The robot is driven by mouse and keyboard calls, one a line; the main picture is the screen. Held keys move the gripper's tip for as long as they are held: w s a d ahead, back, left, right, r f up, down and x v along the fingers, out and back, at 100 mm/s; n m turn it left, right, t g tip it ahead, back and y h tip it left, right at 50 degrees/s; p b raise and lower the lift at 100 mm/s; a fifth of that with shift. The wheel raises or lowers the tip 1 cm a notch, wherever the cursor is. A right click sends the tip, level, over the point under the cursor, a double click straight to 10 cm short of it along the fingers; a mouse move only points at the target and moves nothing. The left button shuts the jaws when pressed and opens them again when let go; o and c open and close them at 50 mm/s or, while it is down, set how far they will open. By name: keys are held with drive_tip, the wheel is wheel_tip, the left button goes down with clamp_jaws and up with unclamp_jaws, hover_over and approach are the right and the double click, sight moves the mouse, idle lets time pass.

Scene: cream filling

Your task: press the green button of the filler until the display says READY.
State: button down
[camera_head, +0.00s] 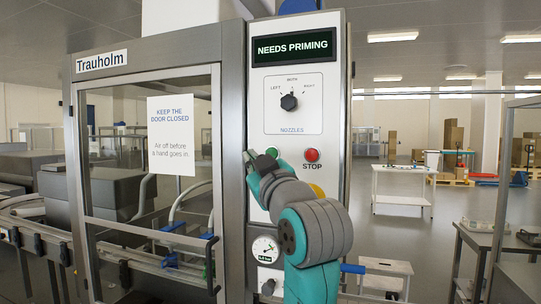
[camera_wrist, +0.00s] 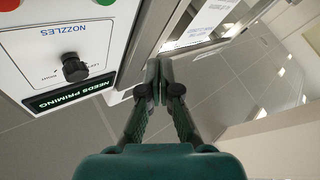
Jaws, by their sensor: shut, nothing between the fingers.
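The filler's control panel (camera_head: 331,120) faces me. Its display (camera_head: 293,46) reads NEEDS PRIMING; it also shows upside down in the wrist view (camera_wrist: 70,92). My gripper is shut and empty in the wrist view (camera_wrist: 160,70). Its fingertips are beside the panel's door-side edge, apart from the green button.
A black nozzle knob (camera_head: 289,102) sits above the buttons. A glass door (camera_head: 150,155) with a notice (camera_head: 171,135) is left of the panel. A pressure gauge (camera_head: 265,248) is lower down. A white table (camera_head: 403,185) stands on open floor at right.

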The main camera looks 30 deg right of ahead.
drive_tip(key=w+d, duration=0.5)
drive_tip(key=d, duration=0.2)
drive_tip(key=shift+w, duration=0.2)
drive_tip(key=shift+w+d, duration=0.1)
idle(1.5)
drive_tip(key=shift+w+d, duration=0.15)
drive_tip(key=shift+d, duration=0.05)
drive_tip(key=shift+w+d, duration=0.3)
drive_tip(key=shift+d, duration=0.05)
idle(1.0)
idle(0.4)
drive_tip(key=shift+s+a, duration=0.55)
drive_tip(key=shift+a, duration=0.15)
drive_tip(key=shift+s+a, duration=0.8)
drive_tip(key=shift+a, duration=0.2)
drive_tip(key=shift+s+a, duration=0.75)
drive_tip(key=shift+a, duration=0.2)
